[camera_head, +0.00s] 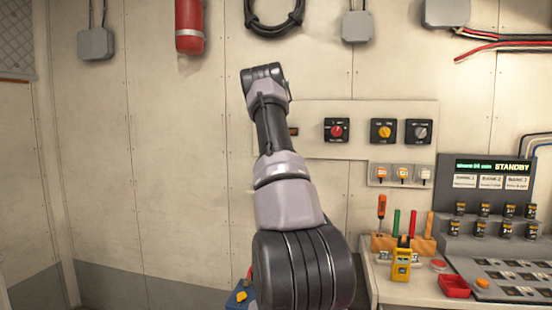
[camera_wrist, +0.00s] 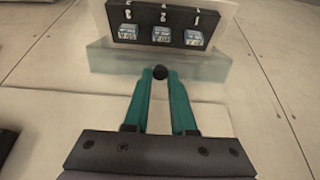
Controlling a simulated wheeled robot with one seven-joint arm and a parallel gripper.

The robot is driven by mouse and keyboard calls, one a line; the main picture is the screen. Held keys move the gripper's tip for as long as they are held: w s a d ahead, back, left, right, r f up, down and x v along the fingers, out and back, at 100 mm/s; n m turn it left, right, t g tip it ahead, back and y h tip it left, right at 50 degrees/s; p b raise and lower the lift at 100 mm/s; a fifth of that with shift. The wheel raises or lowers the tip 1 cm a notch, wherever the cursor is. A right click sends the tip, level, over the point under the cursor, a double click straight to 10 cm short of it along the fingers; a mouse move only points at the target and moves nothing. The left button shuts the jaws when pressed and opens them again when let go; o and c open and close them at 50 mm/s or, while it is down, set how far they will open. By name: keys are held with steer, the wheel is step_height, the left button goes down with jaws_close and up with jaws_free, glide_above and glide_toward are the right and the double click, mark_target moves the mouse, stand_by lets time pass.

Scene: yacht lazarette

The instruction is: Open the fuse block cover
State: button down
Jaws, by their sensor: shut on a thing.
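The fuse block (camera_wrist: 178,19) is a black strip with three pale blue fuses and white marks, at the top of the wrist view. A translucent, pale greenish cover (camera_wrist: 108,59) shows just below it in the picture. A round black knob (camera_wrist: 160,67) sits at the near edge of the cover. My gripper (camera_wrist: 160,76) has two teal fingers, with tips closed on this knob. How far the cover stands from the block is hard to tell. In the head view my arm hides the gripper, and I cannot make out the fuse block there.
A wall panel (camera_head: 355,111) with three rotary switches is right of my arm. Below it is a small panel (camera_head: 400,184) with three coloured caps. A bench at lower right holds a tool rack (camera_head: 417,243), a yellow meter (camera_head: 401,262), a red tray (camera_head: 454,286) and a console (camera_head: 490,250).

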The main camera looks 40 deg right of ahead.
steer(key=shift+w+d, duration=0.15)
steer(key=shift+d, duration=0.05)
steer(key=shift+g, duration=0.3)
steer(key=c, duration=0.8)
jaws_free()
steer(key=shift+o, duration=0.2)
steer(key=shift+r, duration=0.1)
steer(key=v, duration=1)
steer(key=shift+r, duration=0.35)
